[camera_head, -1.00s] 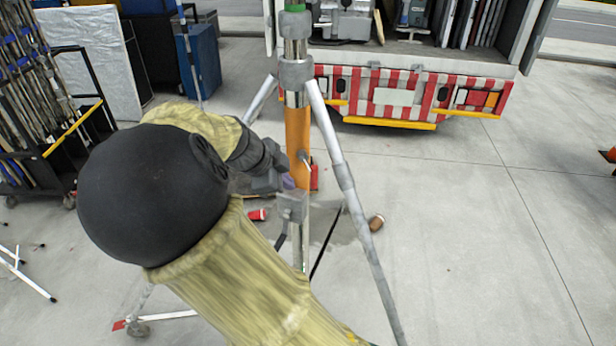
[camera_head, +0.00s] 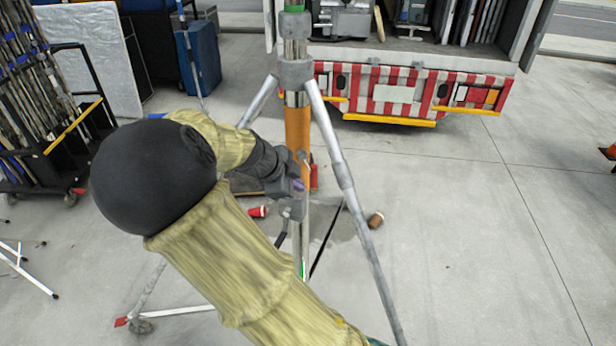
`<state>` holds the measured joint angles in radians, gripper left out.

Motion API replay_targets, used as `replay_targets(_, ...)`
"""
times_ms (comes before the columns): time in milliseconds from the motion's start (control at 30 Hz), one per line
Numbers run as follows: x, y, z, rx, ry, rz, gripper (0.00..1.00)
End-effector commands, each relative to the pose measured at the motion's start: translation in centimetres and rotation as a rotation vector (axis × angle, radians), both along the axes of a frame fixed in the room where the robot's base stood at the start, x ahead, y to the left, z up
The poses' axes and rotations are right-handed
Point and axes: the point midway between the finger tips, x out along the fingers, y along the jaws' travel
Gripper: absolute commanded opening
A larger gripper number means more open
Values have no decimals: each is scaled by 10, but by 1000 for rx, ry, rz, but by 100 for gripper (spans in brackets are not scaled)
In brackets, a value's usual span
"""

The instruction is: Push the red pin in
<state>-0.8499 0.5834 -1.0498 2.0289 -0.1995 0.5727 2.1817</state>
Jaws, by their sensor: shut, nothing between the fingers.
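A metal stand with spread legs rises in the middle, with an orange section (camera_head: 298,128) on its column. A small pale metal piece (camera_head: 304,158) sticks out near the lower end of that section. I cannot make out a red pin for sure. A small red patch (camera_head: 315,177) shows just right of the column, and I cannot tell whether it belongs to the stand. My gripper (camera_head: 298,188) is at the column, just below the orange section, with its fingers shut and nothing seen between them. It hides part of the column, and I cannot tell whether it touches.
A stand leg (camera_head: 345,185) slants down to the right of my gripper. A red cup (camera_head: 257,211) and a brown cup (camera_head: 376,220) lie on the concrete. A truck with a red-and-white striped rear (camera_head: 395,92) is behind. The floor at right is mostly clear.

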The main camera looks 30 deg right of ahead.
Motion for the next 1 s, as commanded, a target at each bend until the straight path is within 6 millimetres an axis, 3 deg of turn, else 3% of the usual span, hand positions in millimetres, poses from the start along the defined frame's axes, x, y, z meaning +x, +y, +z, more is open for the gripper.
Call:
replay_targets(333,7,-29,-36,0,3,-4,0)
replay_targets(633,34,-46,-33,-1,0,0,0)
replay_targets(1000,40,-49,-36,0,-1,1,0)
